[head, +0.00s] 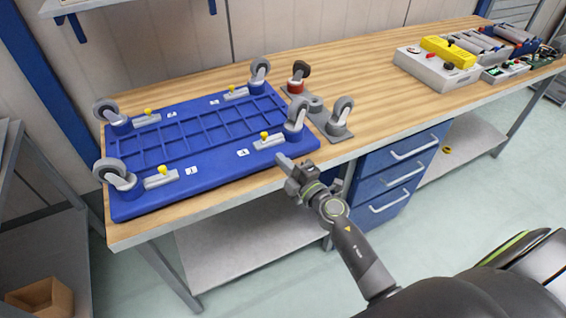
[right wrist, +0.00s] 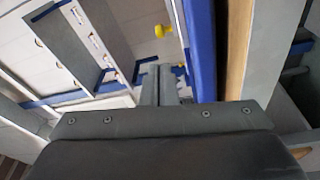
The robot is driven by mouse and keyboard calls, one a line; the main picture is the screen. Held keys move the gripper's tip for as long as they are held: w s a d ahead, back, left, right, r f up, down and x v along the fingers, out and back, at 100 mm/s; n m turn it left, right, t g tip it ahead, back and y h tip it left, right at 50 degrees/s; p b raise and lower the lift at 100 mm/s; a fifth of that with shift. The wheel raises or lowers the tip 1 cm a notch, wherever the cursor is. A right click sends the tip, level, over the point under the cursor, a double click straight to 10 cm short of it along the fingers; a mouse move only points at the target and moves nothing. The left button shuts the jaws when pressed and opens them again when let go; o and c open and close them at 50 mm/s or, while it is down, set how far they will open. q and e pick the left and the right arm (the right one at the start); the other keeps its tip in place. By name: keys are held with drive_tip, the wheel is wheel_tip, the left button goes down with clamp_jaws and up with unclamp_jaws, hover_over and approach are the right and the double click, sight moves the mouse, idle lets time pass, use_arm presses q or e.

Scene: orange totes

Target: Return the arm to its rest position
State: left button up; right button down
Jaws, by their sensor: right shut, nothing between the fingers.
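My right gripper (head: 287,164) is shut and empty in the head view. Its fingertips are near the front right corner of a blue wheeled base (head: 205,165), by the table's front edge; I cannot tell if they touch it. The right arm reaches up from the lower right. In the right wrist view the closed fingers (right wrist: 158,82) point away from the camera with nothing held, and the blue base's edge (right wrist: 200,50) shows beside them. My left gripper does not show.
The wooden table (head: 370,115) holds the blue base, a grey bracket with casters (head: 318,112) to its right, and a control box with a yellow part (head: 447,52) at far right. Blue drawers (head: 390,190) stand below. A cardboard box (head: 42,298) sits lower left. The floor in front is open.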

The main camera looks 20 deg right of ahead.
drive_tip(key=s+d+m+g+h, duration=0.4)
drive_tip(key=s+d+m+h, duration=0.85)
drive_tip(key=m, duration=0.25)
drive_tip(key=s+a+f+m+g+y, duration=0.25)
drive_tip(key=s+f+g, duration=0.2)
drive_tip(key=s, duration=0.65)
drive_tip(key=s+a+f+m+g+y, duration=0.2)
drive_tip(key=s+a+f+g+y, duration=0.3)
drive_tip(key=s, duration=0.6)
drive_tip(key=d+f+g, duration=0.3)
drive_tip(key=f, duration=2.1)
drive_tip(key=s+a+f, duration=0.1)
drive_tip(key=s+f, duration=1.3)
drive_tip(key=shift+s+f+g, duration=0.15)
drive_tip(key=shift+s+g, duration=0.2)
drive_tip(key=shift+a+n, duration=0.1)
drive_tip(key=shift+n, duration=0.15)
